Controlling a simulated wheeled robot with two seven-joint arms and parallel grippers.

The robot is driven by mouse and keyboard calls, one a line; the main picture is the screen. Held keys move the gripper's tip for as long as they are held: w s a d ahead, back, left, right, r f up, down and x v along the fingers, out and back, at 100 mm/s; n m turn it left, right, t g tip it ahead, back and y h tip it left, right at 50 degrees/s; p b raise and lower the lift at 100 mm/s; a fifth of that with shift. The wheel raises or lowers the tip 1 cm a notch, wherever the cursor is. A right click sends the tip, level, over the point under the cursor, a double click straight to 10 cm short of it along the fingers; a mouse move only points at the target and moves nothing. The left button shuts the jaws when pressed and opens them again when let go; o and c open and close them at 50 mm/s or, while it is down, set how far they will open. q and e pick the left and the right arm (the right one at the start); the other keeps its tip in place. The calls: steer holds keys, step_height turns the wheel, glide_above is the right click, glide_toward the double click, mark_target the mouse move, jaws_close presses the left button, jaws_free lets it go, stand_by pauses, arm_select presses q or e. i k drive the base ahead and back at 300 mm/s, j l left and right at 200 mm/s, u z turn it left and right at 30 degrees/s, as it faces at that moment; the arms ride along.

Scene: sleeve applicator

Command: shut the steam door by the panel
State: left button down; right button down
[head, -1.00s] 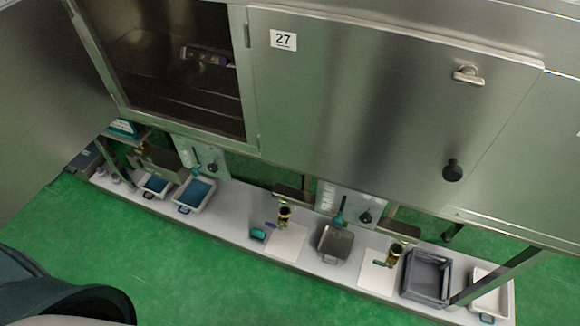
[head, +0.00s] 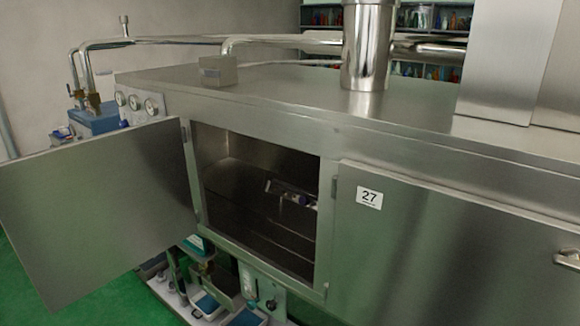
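The steam door (head: 95,215) is a flat stainless panel at the left of the head view. It stands wide open, swung out to the left from its hinge side next to the opening. The opening (head: 255,200) in the steel cabinet is dark inside, with rails and a small pale and purple item (head: 290,192) in it. To its right is a closed panel (head: 440,250) with a label 27 and a handle at the right edge. Neither of my grippers is in view.
A steel cabinet top (head: 290,95) carries a thick vertical pipe (head: 367,45) and a small box. Gauges (head: 135,103) and a blue unit (head: 95,120) stand behind the open door. Trays (head: 207,303) sit low under the cabinet. Green floor shows at lower left.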

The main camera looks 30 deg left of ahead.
mark_target(79, 216)
steer(key=j+z, duration=0.1)
steer(key=j, duration=0.5)
steer(key=k+j, duration=0.1)
steer(key=j, duration=0.5)
steer(key=j+z, duration=0.15)
steer(key=j, duration=0.5)
steer(key=k+j+z, duration=0.1)
steer(key=j, duration=0.5)
steer(key=k+j, duration=0.2)
steer(key=j, duration=0.35)
steer(key=k+j+z, duration=0.15)
steer(key=j, duration=0.45)
steer(key=k+j, duration=0.1)
steer(key=j, duration=0.5)
steer(key=k+j+z, duration=0.15)
steer(key=j, duration=0.45)
